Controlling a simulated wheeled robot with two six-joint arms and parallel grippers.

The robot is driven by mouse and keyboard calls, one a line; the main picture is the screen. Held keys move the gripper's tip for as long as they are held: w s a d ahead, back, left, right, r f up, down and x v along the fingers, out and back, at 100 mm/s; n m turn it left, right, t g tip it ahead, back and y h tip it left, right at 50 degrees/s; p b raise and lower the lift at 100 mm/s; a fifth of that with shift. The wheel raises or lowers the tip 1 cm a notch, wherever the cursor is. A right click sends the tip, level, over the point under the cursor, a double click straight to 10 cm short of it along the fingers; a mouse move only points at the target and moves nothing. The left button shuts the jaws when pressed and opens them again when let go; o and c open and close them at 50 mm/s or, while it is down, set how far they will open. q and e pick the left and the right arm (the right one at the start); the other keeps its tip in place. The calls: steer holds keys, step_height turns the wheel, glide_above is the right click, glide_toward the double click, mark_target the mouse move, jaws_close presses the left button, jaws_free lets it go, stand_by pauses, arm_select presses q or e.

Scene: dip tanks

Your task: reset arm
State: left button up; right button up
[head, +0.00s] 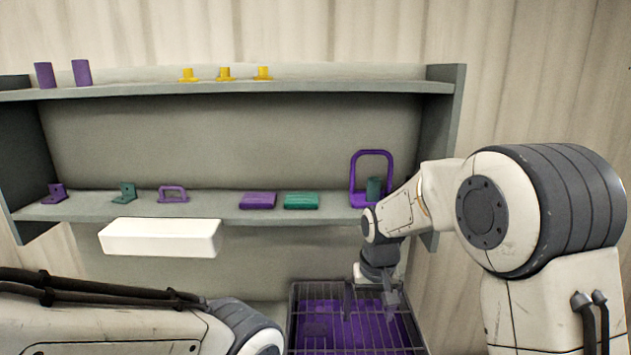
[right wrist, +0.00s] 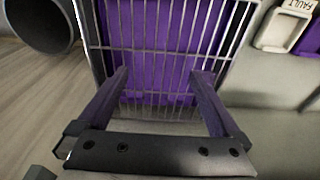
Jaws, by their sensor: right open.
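My right gripper (head: 371,300) hangs over the purple tank with a wire grid (head: 293,318) at the bottom middle of the head view. In the right wrist view the right gripper (right wrist: 158,76) has its two fingers wide apart with nothing between them. The wire grid (right wrist: 168,48) and the purple below it lie beyond the fingertips. I cannot tell whether the tips touch the grid. My left arm enters at the lower left of the head view, but its gripper is out of view.
A grey shelf (head: 250,88) holds purple cylinders (head: 82,72) and yellow flanged pieces (head: 225,74). The lower shelf holds brackets, a purple handle (head: 172,193), purple and green blocks (head: 301,200), and a purple carrier (head: 371,155) beside my right arm. A white tray (head: 160,240) sits below.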

steer(key=s+d+f+t, duration=0.1)
steer(key=s+d, duration=0.3)
steer(key=s, duration=0.4)
steer(key=s+d+f, duration=0.2)
steer(key=s+d, duration=0.2)
steer(key=s, duration=0.4)
steer(key=s+a+r+n+g+b, duration=0.2)
steer(key=s+a+n, duration=0.5)
steer(key=s+a, duration=0.6)
steer(key=shift+a+r+y+b, duration=0.15)
steer(key=shift+a+y+b, duration=0.25)
steer(key=shift+a+b, duration=0.4)
